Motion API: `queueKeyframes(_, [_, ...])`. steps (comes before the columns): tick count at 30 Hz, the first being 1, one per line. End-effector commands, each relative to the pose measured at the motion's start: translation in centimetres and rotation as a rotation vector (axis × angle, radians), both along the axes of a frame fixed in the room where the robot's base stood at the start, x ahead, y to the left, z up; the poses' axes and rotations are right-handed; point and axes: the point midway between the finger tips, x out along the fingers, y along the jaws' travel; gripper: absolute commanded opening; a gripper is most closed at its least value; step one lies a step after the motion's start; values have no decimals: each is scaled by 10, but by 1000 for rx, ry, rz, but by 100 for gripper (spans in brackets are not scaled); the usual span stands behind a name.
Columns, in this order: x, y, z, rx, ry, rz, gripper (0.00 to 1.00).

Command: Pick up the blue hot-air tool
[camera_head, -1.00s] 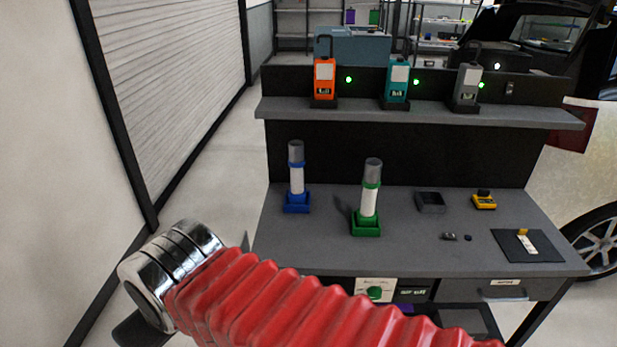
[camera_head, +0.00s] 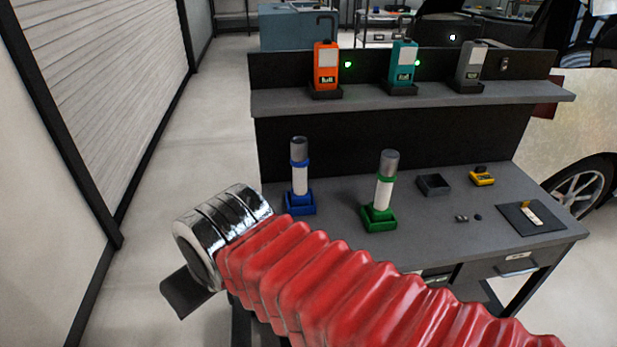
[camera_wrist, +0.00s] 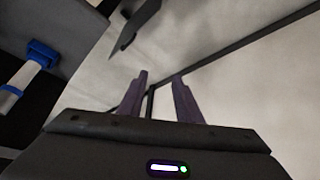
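The blue hot-air tool (camera_head: 300,178) stands upright in a blue base at the left end of the workbench. It has a white body, blue bands and a grey top. In the wrist view the blue and white tool (camera_wrist: 28,75) shows at the left edge. My gripper (camera_wrist: 160,82) shows two dark fingers apart with nothing between them, pointing at pale floor to the right of the tool. In the head view my red-sleeved arm reaches to the left in front of the bench, and the fingers are mostly hidden.
A similar green tool (camera_head: 383,190) stands to the right of the blue one. Black and yellow small items lie farther right on the workbench (camera_head: 430,240). A raised shelf (camera_head: 430,97) holds orange, teal and grey devices. A shutter wall (camera_head: 95,75) is at left, with free floor beside the bench.

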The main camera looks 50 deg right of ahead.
Motion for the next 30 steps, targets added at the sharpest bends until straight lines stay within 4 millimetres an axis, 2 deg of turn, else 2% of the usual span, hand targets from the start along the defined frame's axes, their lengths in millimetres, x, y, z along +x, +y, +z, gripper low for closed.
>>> queueKeyframes(11, [0, 0, 0, 0, 0, 0, 31])
queueKeyframes(19, [3, -3, -2, 12, 16, 4, 49])
queueKeyframes(21, [6, -10, -4, 25, 29, 10, 54])
queueKeyframes(30, [30, -32, -16, 128, 69, 48, 54])
